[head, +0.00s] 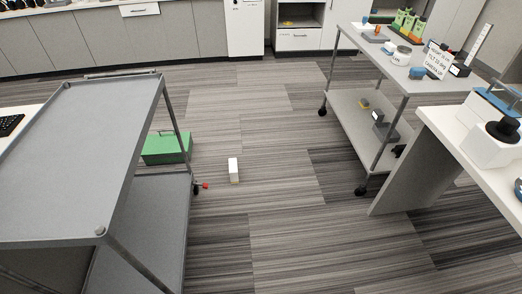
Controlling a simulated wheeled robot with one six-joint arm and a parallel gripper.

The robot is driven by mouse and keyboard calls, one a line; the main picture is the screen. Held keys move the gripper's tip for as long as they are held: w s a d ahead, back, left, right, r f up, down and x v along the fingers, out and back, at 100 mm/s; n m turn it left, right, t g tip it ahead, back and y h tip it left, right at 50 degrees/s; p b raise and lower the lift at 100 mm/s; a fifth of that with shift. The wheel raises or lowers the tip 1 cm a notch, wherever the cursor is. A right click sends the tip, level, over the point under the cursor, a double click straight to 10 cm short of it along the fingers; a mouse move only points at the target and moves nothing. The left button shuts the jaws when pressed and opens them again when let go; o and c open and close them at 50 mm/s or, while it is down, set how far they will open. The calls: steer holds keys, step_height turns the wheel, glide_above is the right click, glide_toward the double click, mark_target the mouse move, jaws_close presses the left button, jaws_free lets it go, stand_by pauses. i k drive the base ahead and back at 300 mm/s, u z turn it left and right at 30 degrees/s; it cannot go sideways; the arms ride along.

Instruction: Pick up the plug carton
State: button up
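A small upright white carton (233,167) with a tan strip at its base stands alone on the striped carpet, near the middle of the head view. It may be the plug carton; no label on it can be read. Nothing touches it. My gripper does not show in this view.
A grey two-shelf cart (75,150) fills the left, with a green box (165,148) on the floor behind it. Another cart (345,40) with several items stands upper right, beside a white table (455,145). Cabinets (95,40) line the back.

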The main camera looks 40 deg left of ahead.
mark_target(234, 176)
steer(key=i, duration=0.45)
steer(key=u, duration=1.45)
steer(key=i, duration=1.85)
steer(key=u, duration=1.9)
